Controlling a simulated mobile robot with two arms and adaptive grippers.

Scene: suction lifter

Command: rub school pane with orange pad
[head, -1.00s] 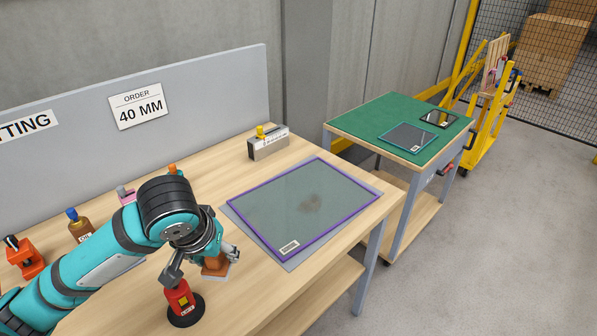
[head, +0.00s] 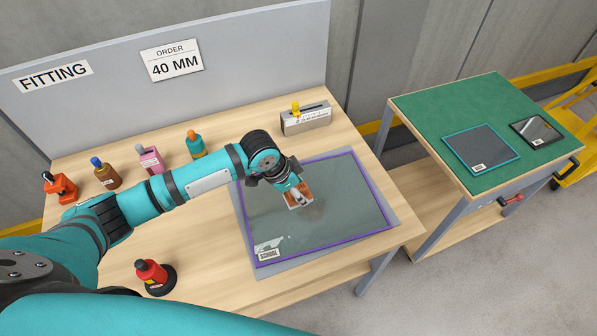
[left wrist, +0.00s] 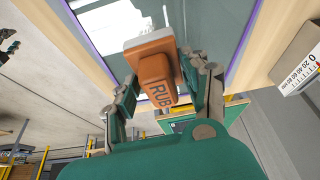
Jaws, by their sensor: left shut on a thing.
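The school pane (head: 345,215) is a glass sheet with a purple frame and a "SCHOOL" label, lying on a grey mat on the wooden table. A dark smudge shows on it near the pad. My left gripper (head: 292,190) is over the pane's far left part, shut on the orange pad (head: 303,187). In the left wrist view the orange pad (left wrist: 153,62) has a pale underside and letters starting "RUB", with the fingers on both sides. The pad is at or just above the glass; I cannot tell if it touches. My right gripper is not seen.
A red suction lifter (head: 152,275) stands at the table's front left. Several bottles, a red-orange tool (head: 60,186) and a grey gauge block (head: 306,118) line the back. A green-topped cart (head: 490,120) at right bears two smaller panes.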

